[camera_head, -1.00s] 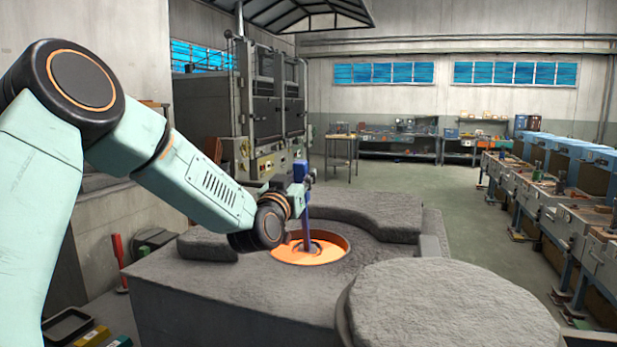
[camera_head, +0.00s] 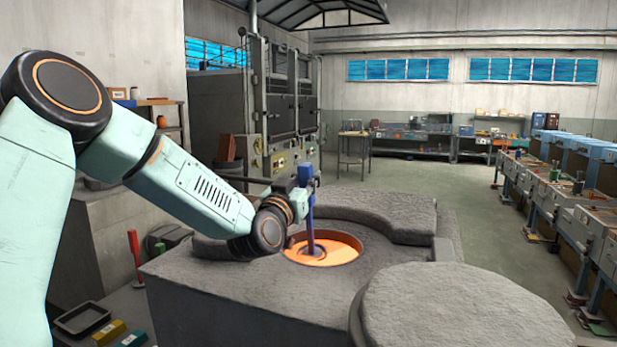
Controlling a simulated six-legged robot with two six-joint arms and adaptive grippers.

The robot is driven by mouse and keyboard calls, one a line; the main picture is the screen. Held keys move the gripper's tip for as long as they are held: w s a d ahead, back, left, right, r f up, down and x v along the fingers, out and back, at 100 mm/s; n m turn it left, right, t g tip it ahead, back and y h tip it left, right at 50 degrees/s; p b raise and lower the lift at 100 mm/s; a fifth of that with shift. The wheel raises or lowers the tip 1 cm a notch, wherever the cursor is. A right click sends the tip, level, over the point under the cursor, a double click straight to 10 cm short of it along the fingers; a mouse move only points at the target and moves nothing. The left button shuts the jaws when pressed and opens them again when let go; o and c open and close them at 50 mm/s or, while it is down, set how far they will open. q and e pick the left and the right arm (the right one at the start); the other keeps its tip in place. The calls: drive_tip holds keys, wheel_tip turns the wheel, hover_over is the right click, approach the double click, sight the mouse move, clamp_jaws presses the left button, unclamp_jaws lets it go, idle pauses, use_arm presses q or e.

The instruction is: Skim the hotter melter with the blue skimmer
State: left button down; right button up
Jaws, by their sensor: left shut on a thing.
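The blue skimmer (camera_head: 310,222) stands nearly upright, its lower end in the glowing orange opening of the near melter (camera_head: 215,290). Orange melt (camera_head: 343,250) shows around its foot, and a darker patch lies at the foot. My left gripper (camera_head: 305,183) is shut on the upper part of the skimmer's handle, above the opening. The wrist hides part of the grip and the left rim. A round grey lid (camera_head: 465,315) covers a second round shape at the front right. My right gripper is not in view.
A raised grey slab (camera_head: 385,215) curves behind the opening. At lower left are a dark tray (camera_head: 83,318), a yellow block (camera_head: 108,333) and a red-handled tool (camera_head: 135,255). A tall furnace (camera_head: 285,100) stands behind; benches (camera_head: 560,200) line the right. The floor between is open.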

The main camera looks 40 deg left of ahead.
use_arm(q)
drive_tip(key=shift+s+d+r+p, duration=0.1)
drive_tip(key=shift+s+d+p, duration=0.15)
drive_tip(key=shift+s+p, duration=0.6)
drive_tip(key=shift+s+d+p, duration=0.25)
drive_tip(key=shift+s+p, duration=0.05)
drive_tip(key=shift+s, duration=1)
drive_tip(key=shift+w+d, duration=0.1)
drive_tip(key=shift+d, duration=0.1)
drive_tip(key=shift+w+d+b, duration=0.3)
drive_tip(key=shift+d+b, duration=0.45)
drive_tip(key=shift+d, duration=0.25)
drive_tip(key=shift+w+d+b, duration=0.25)
drive_tip(key=shift+d+b, duration=0.5)
drive_tip(key=shift+d, duration=0.25)
